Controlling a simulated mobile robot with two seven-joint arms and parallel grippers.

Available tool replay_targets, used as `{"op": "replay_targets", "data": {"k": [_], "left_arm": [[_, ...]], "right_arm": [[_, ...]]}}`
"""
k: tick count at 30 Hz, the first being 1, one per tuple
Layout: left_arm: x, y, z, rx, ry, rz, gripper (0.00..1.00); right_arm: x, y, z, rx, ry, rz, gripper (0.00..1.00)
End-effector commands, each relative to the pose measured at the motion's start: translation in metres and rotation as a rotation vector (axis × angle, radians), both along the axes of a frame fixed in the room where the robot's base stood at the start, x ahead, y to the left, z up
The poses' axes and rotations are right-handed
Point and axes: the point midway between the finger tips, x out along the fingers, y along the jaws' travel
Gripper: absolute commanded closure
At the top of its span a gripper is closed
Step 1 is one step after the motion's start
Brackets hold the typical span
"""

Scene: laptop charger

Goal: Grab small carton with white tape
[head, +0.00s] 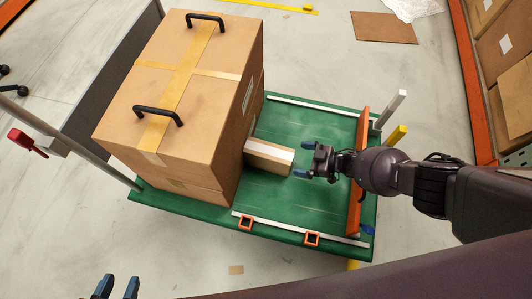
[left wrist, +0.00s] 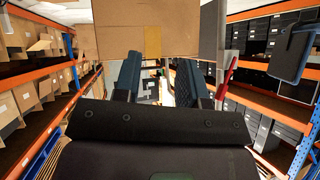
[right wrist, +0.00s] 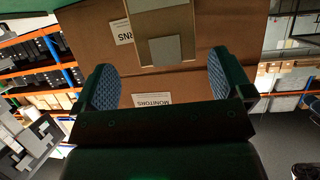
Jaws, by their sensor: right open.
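The small brown carton (head: 265,163) with a white tape strip lies on the green cart deck, beside the large carton. It also shows at the top of the right wrist view (right wrist: 153,22), with a grey-white patch on its near face. My right gripper (head: 305,160) is open and empty, just to the right of the small carton, its fingers spread and facing it. The carton appears ahead of the finger gap, not between the pads. My left gripper (head: 117,284) is open and empty at the bottom left, well away from the carton, off the cart's front side.
The large carton (head: 225,100) with yellow tape and black handles fills the cart's left part. The green deck (head: 290,205) is clear around the small carton. An orange bar (head: 358,180) and posts edge the right end. Shelves (head: 500,60) stand at the right.

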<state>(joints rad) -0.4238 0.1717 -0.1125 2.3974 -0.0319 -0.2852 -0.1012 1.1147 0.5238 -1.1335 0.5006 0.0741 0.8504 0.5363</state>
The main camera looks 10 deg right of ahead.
Motion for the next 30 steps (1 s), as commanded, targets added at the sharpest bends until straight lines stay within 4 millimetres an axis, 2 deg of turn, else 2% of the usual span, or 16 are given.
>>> {"op": "replay_targets", "data": {"k": [12,18,27,30], "left_arm": [[-0.002,0.002,-0.007,-0.024,-0.030,0.012,0.62],[0.000,0.005,-0.003,-0.036,-0.074,0.021,0.62],[0.000,0.005,-0.001,-0.040,-0.089,0.026,0.62],[0.000,0.005,-0.001,-0.040,-0.087,0.027,0.62]], "right_arm": [[0.010,0.039,-0.024,0.001,0.005,0.002,0.02],[0.020,0.057,-0.031,0.001,0.003,0.002,0.02],[0.023,0.060,-0.030,0.000,-0.001,0.000,0.02],[0.023,0.060,-0.030,0.000,-0.001,0.000,0.16]]}}
